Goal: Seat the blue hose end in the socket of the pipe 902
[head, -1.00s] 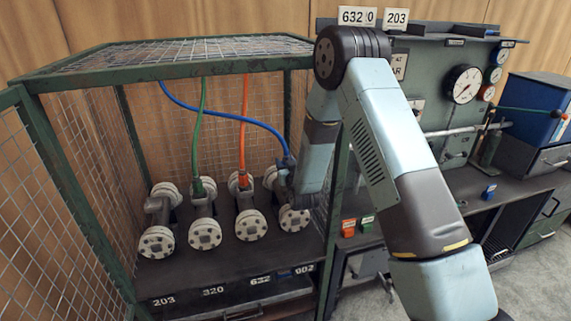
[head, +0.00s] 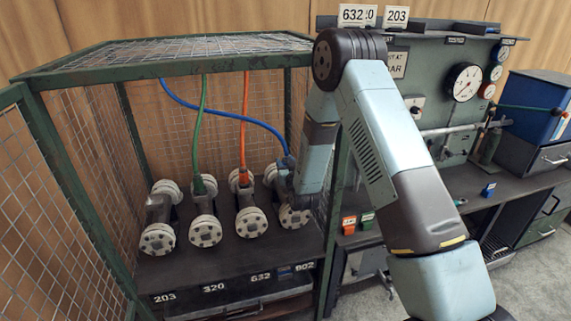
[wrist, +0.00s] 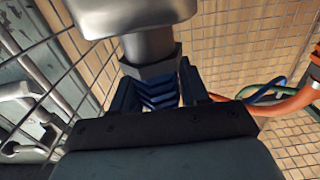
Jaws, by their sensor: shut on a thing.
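Pipe 902 (head: 293,217) is the rightmost of the grey flanged pipes in the cage, above the 902 label (head: 305,266). The blue hose (head: 232,120) runs from the cage top down to it. In the wrist view my gripper (wrist: 160,92) is shut on the ribbed blue hose end (wrist: 158,97). A dark hexagonal collar (wrist: 150,68) sits against the fingertips, below the grey metal pipe body (wrist: 145,38). The hose end lines up with the pipe's neck; I cannot tell how deep it sits. In the head view my arm hides the fingertips and part of the pipe.
The green hose (head: 199,130) and orange hose (head: 243,125) run to the neighbouring pipes. The cage's mesh and green post (head: 335,205) are close to my wrist on the right. A gauge panel (head: 440,105) and bench stand further right.

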